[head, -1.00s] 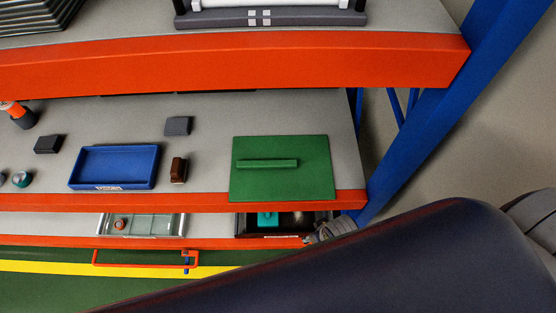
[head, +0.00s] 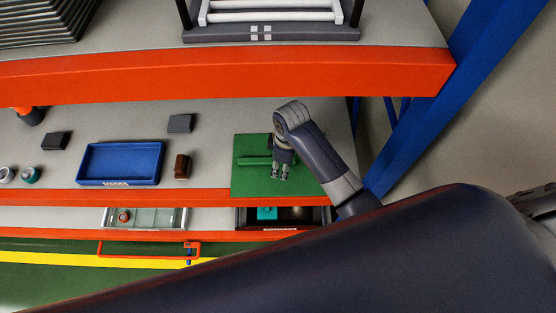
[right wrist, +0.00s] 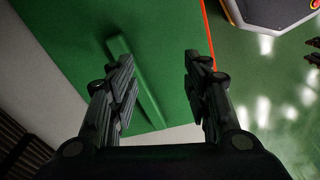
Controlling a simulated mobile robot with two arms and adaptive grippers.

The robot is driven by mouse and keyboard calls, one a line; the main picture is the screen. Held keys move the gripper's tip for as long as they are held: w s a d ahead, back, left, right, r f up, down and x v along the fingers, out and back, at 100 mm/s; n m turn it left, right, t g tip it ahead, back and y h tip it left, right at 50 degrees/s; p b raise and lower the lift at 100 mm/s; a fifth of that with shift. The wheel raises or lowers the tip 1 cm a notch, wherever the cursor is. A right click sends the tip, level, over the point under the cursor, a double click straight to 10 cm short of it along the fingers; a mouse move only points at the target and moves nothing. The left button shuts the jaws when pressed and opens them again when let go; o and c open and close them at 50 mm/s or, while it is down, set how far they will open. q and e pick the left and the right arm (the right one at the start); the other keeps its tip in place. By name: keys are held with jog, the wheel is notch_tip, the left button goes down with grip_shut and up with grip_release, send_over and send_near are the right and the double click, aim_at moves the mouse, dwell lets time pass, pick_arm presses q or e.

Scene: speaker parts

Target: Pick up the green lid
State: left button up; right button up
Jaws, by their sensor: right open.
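The green lid (head: 245,180) is a flat square plate with a raised bar handle (head: 254,160), lying on the middle shelf at its right end. My right gripper (head: 281,178) hangs over the right half of the lid, pointing down, and covers part of it. In the right wrist view the lid (right wrist: 75,35) fills the upper left, and its handle (right wrist: 135,80) runs slantwise between the fingers, nearer the left one. The right gripper (right wrist: 160,75) is open with nothing in its jaws. My left gripper is not in view.
A blue tray (head: 84,178), a brown block (head: 182,166) and dark blocks (head: 181,123) lie left of the lid. An orange-edged upper shelf (head: 220,72) overhangs behind. Bins (head: 146,224) sit on the shelf below. A blue post (head: 415,125) stands at the right.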

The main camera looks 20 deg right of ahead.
jog(key=w+r+n, duration=0.3)
jog(key=w+r, duration=0.2)
jog(key=w, duration=0.1)
jog(key=shift+g+h, duration=0.3)
jog(key=shift+g, duration=0.1)
notch_tip(320, 180, down, 5)
jog(key=shift+s+a+f+p, duration=0.15)
jog(key=shift+p, duration=0.2)
jog(key=f, duration=0.4)
jog(key=shift+s+d+p, duration=0.25)
jog(key=shift+p, duration=0.05)
jog(key=shift+f, duration=0.65)
jog(key=shift+c, duration=0.2)
grip_shut()
